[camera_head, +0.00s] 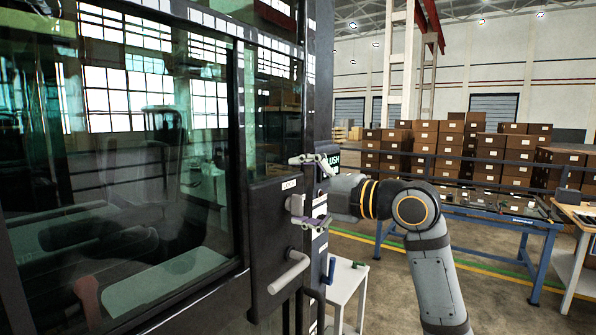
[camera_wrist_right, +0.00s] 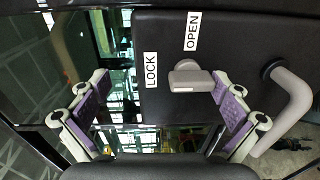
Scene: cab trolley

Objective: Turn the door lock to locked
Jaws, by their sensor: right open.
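The door lock is a light grey knob (camera_wrist_right: 192,81) on a dark panel (camera_wrist_right: 240,50) of the cab door; it also shows in the head view (camera_head: 295,204). In the right wrist view its bar lies crosswise, beside the LOCK label (camera_wrist_right: 151,70) and below the OPEN label (camera_wrist_right: 193,31). My right gripper (camera_head: 298,191) is open in front of the panel. Its purple-padded fingers stand either side of the knob in the wrist view (camera_wrist_right: 161,88), the right finger closer to it. I cannot tell whether either finger touches. My left gripper is not in view.
A grey door handle (camera_head: 288,272) sticks out below the lock. The door's large glass window (camera_head: 120,150) fills the left. A white stand (camera_head: 345,285) is behind the gripper. A blue-framed workbench (camera_head: 480,215) and stacked boxes (camera_head: 480,150) stand farther right, with open floor between.

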